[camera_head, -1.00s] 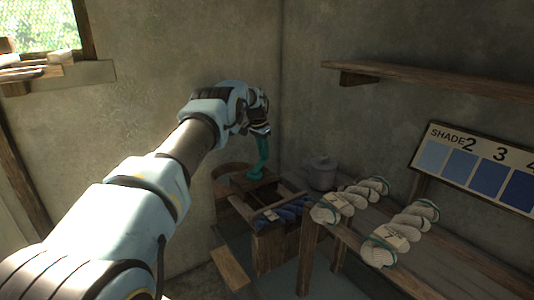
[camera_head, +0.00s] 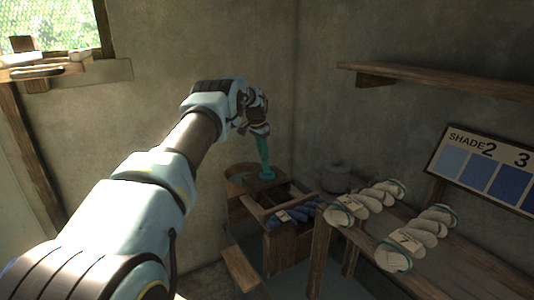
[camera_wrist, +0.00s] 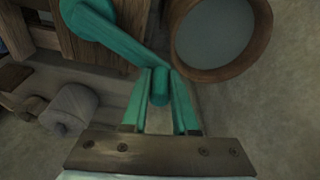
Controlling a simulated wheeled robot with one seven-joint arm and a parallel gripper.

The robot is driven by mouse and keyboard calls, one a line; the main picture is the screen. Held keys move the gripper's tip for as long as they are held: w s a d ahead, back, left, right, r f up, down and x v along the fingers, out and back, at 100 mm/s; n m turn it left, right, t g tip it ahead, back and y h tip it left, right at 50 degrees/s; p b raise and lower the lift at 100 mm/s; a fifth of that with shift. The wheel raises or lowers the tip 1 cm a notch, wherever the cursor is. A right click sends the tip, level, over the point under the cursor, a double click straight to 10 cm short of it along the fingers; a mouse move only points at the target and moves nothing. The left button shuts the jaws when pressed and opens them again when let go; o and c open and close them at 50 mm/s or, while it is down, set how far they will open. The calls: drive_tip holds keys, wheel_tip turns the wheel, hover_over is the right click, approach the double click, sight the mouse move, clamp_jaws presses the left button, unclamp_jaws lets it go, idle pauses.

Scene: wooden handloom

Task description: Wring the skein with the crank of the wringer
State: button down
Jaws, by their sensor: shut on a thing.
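My gripper (camera_head: 261,131) is shut on the handle of the teal crank (camera_head: 264,158), above the wooden wringer (camera_head: 256,208). In the wrist view the teal crank arm (camera_wrist: 125,40) runs from its round hub at upper left down to the handle, which sits between the fingers of my gripper (camera_wrist: 163,76). The crank stands nearly upright in the head view. A dark blue skein (camera_head: 297,213) lies in the wooden frame just right of the crank's base. Its far end is partly hidden by the wood.
A round wooden tub (camera_wrist: 264,45) is close beside the crank. A bench (camera_head: 462,272) at right carries pale skeins (camera_head: 368,200), with a grey pot (camera_head: 336,178) behind. A shade board (camera_head: 485,170) and a shelf (camera_head: 440,84) are on the right wall.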

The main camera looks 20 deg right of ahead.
drive_tip(key=shift+s+a+f+b, duration=0.1)
drive_tip(key=shift+s+a+b, duration=0.45)
drive_tip(key=shift+s+a, duration=0.95)
drive_tip(key=shift+s+a+f+b, duration=0.1)
drive_tip(key=shift+s+a+b, duration=0.45)
drive_tip(key=shift+s+a, duration=0.95)
drive_tip(key=shift+s+a+f+b, duration=0.1)
drive_tip(key=shift+s+a+b, duration=0.65)
drive_tip(key=shift+a, duration=1.35)
drive_tip(key=shift+s+a, duration=0.15)
drive_tip(key=shift+s, duration=1)
drive_tip(key=shift+s+a, duration=0.15)
drive_tip(key=shift+s, duration=0.95)
drive_tip(key=shift+c, duration=1.5)
unclamp_jaws()
drive_tip(key=shift+d+r, duration=0.1)
drive_tip(key=shift+o, duration=1.4)
drive_tip(key=shift+w, duration=0.1)
drive_tip(key=shift+a, duration=0.2)
drive_tip(key=shift+w+a, duration=0.15)
